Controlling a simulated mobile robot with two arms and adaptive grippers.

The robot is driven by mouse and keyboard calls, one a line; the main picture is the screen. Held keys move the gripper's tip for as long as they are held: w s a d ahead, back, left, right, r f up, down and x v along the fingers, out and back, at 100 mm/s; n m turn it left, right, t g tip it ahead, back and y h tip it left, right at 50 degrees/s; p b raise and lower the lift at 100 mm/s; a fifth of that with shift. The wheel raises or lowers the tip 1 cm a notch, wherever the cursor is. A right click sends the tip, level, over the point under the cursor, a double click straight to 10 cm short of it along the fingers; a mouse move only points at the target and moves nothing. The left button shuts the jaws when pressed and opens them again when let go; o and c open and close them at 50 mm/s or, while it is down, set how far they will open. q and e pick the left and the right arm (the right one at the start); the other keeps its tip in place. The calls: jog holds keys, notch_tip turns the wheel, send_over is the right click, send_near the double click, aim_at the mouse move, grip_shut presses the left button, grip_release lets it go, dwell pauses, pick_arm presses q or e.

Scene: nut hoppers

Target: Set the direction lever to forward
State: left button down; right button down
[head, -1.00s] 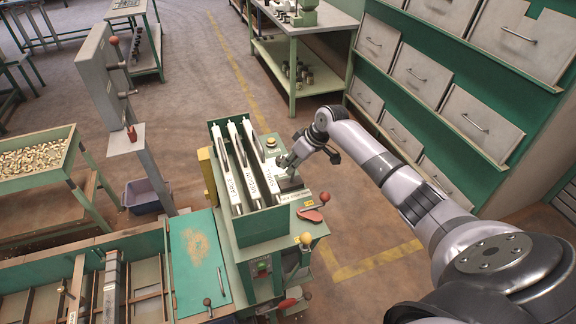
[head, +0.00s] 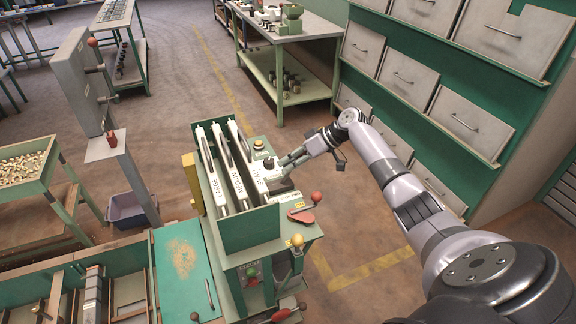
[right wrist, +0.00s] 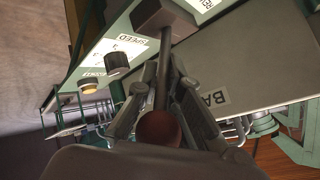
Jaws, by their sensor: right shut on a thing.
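In the right wrist view, a dark lever shaft (right wrist: 164,70) with a dark red ball knob (right wrist: 158,128) lies between the fingers of my right gripper (right wrist: 163,108). The fingers are shut on this lever. In the head view, my right gripper (head: 281,176) is at the right side of the green hopper machine (head: 250,229), beside a black dial (head: 268,162). The held lever is hard to make out there. A label is partly visible at the top of the wrist view, cut off after "RE". My left gripper is not in view.
A "SPEED" label (right wrist: 130,42) and black dial (right wrist: 117,64) are beside the gripper.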

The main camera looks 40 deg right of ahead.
jog(key=shift+d, duration=0.2)
jog(key=c, duration=1.8)
grip_release()
jog(key=shift+o, duration=0.5)
jog(key=shift+a, duration=0.1)
jog(key=v, duration=1.2)
jog(key=shift+s, duration=0.1)
